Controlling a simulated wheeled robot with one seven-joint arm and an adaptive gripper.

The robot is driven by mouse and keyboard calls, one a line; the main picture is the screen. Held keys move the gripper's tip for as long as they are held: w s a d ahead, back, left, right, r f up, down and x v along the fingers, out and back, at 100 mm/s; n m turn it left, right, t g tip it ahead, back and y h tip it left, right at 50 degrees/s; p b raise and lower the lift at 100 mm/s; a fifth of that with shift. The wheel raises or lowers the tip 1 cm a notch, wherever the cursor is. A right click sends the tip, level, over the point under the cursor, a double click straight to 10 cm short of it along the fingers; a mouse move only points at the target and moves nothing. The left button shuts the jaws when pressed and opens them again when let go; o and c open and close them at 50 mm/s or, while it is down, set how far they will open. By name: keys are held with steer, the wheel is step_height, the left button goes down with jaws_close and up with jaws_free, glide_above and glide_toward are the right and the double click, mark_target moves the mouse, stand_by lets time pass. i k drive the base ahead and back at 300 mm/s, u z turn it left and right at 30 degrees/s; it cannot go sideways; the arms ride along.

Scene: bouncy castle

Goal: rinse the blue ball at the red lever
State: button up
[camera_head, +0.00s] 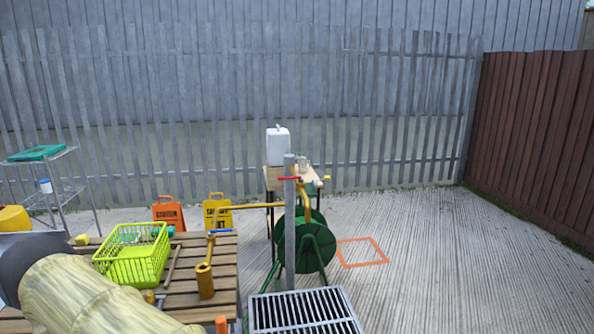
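The red lever (288,178) sits near the top of an upright grey post (289,235), just right of the middle of the head view. Yellow pipework (302,197) is beside it at the post, with a pale spout-like end at its right. A metal drain grate (305,312) lies at the foot of the post. I cannot make out a blue ball anywhere in this view. A beige, sleeve-like shape and a dark rounded part at the lower left look like my arm. My gripper is not in view.
A green hose reel (318,245) stands behind the grey post. The concrete at right is clear around an orange square (361,264).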

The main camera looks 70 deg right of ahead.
mark_target(290, 178)
steer(key=z, duration=0.7)
steer(key=i, duration=0.8)
steer(key=z, duration=1.25)
steer(key=i, duration=0.2)
steer(key=z, duration=0.05)
